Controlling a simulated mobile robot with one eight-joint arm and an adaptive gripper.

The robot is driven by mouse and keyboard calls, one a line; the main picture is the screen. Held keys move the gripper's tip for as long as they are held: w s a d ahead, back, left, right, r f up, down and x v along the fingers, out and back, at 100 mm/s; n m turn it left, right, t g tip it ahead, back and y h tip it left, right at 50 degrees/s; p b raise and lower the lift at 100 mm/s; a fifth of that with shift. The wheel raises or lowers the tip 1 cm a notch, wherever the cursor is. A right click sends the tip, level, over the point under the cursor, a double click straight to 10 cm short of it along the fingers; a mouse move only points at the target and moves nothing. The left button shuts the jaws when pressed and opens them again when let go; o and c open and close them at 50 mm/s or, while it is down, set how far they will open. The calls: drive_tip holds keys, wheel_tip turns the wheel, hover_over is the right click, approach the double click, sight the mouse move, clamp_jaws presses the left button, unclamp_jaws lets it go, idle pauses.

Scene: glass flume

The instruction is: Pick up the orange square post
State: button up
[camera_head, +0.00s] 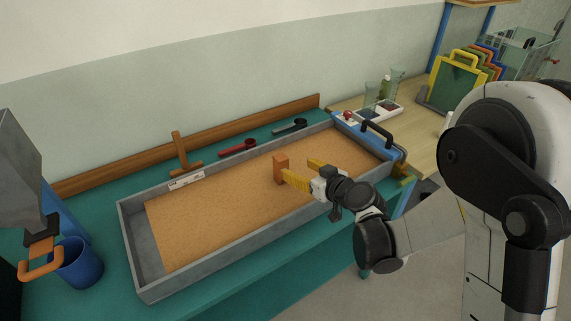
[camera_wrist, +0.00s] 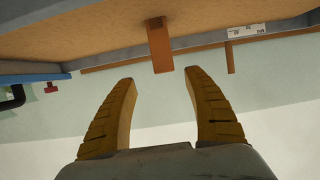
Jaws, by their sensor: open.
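The orange square post (camera_head: 280,168) stands upright in the sand bed of the grey-walled tray (camera_head: 133,235). In the wrist view the post (camera_wrist: 160,48) shows upside down, centred ahead of the gap between my fingers. My gripper (camera_head: 302,172) has yellow fingers and is open, just to the right of the post in the head view. In the wrist view its two fingertips (camera_wrist: 158,78) are spread apart with nothing between them. The post's top end shows near the level of the fingertips; how far ahead it lies is hard to tell.
A red scoop (camera_head: 238,148), a dark scoop (camera_head: 290,126) and a wooden T-shaped tool (camera_head: 184,155) lie behind the tray. A blue bucket (camera_head: 78,263) is at the left. The sand around the post (camera_head: 215,205) is clear.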

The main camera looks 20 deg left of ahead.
sight(284, 162)
drive_tip(key=b+x, duration=0.1)
drive_tip(key=x, duration=0.3)
drive_tip(key=b+x, duration=0.2)
drive_tip(key=x, duration=0.2)
drive_tip(key=shift+a+f, duration=0.25)
drive_tip(key=shift+a, duration=0.2)
drive_tip(key=shift+w+a, duration=0.3)
drive_tip(key=shift+a, duration=0.05)
clamp_jaws()
